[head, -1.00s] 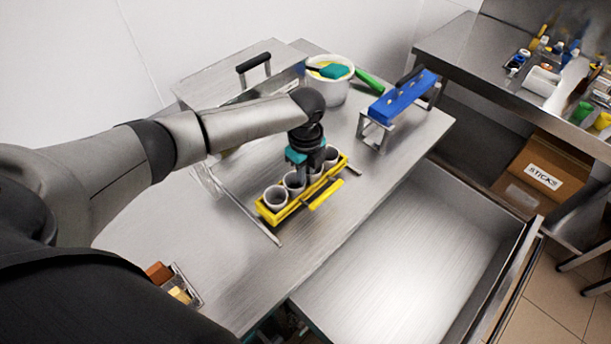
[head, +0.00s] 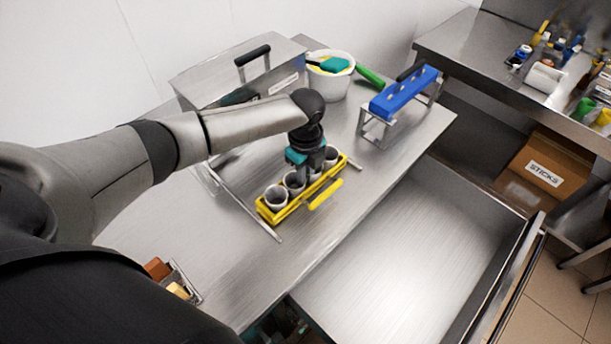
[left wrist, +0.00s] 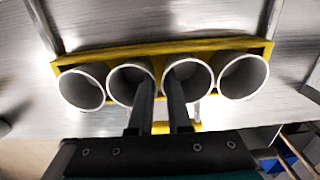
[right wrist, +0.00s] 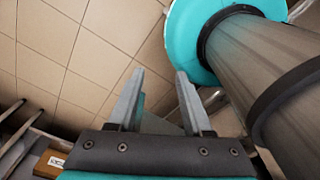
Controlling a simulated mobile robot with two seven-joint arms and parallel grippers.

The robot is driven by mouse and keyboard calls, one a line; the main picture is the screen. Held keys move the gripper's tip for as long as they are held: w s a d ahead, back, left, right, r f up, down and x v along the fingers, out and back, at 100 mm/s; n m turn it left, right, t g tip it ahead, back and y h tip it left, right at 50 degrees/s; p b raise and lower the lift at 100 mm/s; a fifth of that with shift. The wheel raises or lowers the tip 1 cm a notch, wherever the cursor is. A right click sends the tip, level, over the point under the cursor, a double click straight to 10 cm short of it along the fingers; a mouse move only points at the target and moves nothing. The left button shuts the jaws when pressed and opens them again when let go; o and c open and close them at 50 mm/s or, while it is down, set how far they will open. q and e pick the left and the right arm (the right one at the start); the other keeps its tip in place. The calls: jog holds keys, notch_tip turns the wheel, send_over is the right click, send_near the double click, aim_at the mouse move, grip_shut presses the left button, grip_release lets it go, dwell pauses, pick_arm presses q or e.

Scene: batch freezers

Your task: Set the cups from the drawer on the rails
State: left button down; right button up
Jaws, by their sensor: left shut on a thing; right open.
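A yellow rack (head: 278,218) holds a row of grey cups (head: 276,196) upright on the steel worktop. In the left wrist view the cups (left wrist: 243,76) show their open mouths, and the yellow rack (left wrist: 130,50) lies across two thin metal rails (left wrist: 43,25). In the head view one rail (head: 262,224) runs out from under the rack's near end. The open drawer (head: 400,255) is empty. My right gripper (right wrist: 157,82) is open and empty above the tiled floor.
A blue-topped metal stand (head: 402,95), a white tub (head: 328,84) with a teal-headed tool and a steel box (head: 240,75) stand at the back of the worktop. The open drawer juts out in front. A side counter (head: 480,55) holds bottles, above a cardboard box (head: 548,165).

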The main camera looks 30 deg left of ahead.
pick_arm(q)
jog(key=shift+f, duration=0.2)
dwell(0.6)
jog(key=c, duration=0.8)
grip_release()
notch_tip(320, 180, up, 15)
jog(key=shift+r+p, duration=0.1)
jog(key=shift+p, duration=0.65)
